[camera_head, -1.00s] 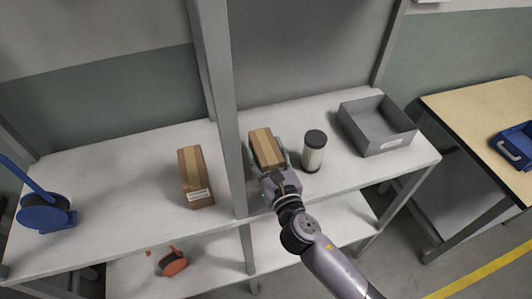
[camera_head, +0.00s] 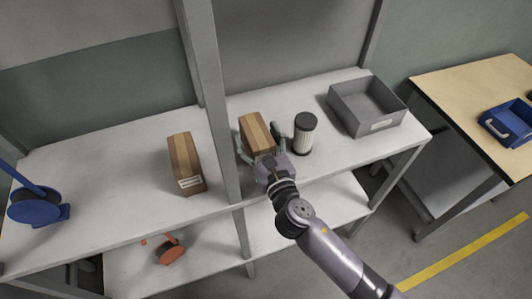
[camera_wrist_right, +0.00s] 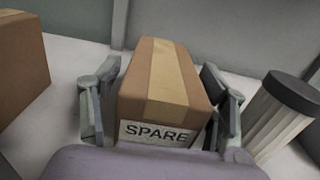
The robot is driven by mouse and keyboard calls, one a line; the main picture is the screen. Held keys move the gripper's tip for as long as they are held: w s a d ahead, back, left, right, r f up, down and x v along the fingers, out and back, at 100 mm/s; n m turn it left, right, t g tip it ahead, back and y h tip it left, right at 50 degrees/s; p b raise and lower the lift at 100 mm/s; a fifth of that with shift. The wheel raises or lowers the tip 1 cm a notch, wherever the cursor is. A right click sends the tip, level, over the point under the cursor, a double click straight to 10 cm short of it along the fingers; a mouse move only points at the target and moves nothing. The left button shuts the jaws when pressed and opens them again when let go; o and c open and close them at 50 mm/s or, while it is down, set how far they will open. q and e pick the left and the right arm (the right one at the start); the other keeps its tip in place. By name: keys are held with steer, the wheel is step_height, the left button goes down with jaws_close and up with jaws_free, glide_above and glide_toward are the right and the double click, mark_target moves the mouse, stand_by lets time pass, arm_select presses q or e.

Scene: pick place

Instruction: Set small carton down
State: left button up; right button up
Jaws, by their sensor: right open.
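The small carton (camera_head: 256,132) is brown with a paler tape strip and rests on the upper shelf, right of the grey upright. In the right wrist view the carton (camera_wrist_right: 165,85) shows a white label reading "SPARE" on its near side. My right gripper (camera_head: 261,148) is open, with one finger on each side of the carton. In the wrist view the gripper's fingers (camera_wrist_right: 160,105) stand apart, with a visible gap at least on the right. The carton's underside is hidden. My left gripper is not in view.
A dark-capped white cylinder (camera_head: 305,133) stands close to the gripper's right finger. A grey bin (camera_head: 342,109) is farther right. A grey upright (camera_head: 217,120) stands close on the left, with a taller carton (camera_head: 185,160) beyond it. The shelf (camera_head: 110,165) has free room at left.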

steer(key=b+v, duration=0.2)
steer(key=v, duration=0.8)
steer(key=shift+s+f, duration=0.1)
steer(key=shift+s+d, duration=0.25)
steer(key=shift+s, duration=0.35)
